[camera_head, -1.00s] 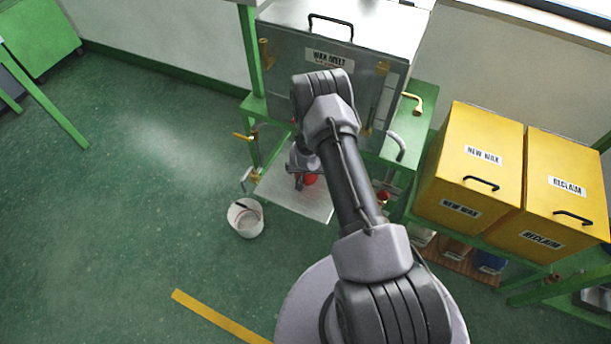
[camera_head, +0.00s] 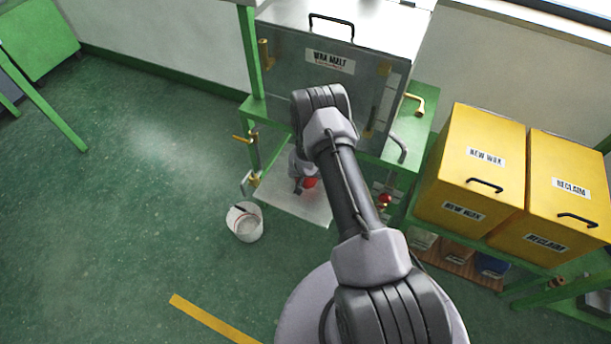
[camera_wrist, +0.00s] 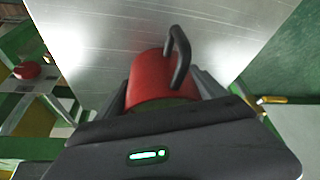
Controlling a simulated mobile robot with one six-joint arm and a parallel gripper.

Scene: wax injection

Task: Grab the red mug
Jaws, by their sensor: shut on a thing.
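The red mug (camera_wrist: 160,80) is between the two fingers of my gripper (camera_wrist: 163,92) in the wrist view. Its black handle (camera_wrist: 180,56) points away from the gripper body. My gripper is shut on the mug, with one finger on each side. In the head view the mug (camera_head: 310,182) shows as a small red patch beside my gripper (camera_head: 298,186), over the metal shelf (camera_head: 290,205) below the wax melt tank. My arm hides part of it there. I cannot tell whether the mug touches the shelf.
The wax melt tank (camera_head: 285,50) stands behind, with brass valves and a green frame (camera_head: 250,60) close to my arm. A white bucket (camera_head: 246,230) stands on the floor at left. Yellow bins (camera_head: 470,170) are at right. The floor at left is open.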

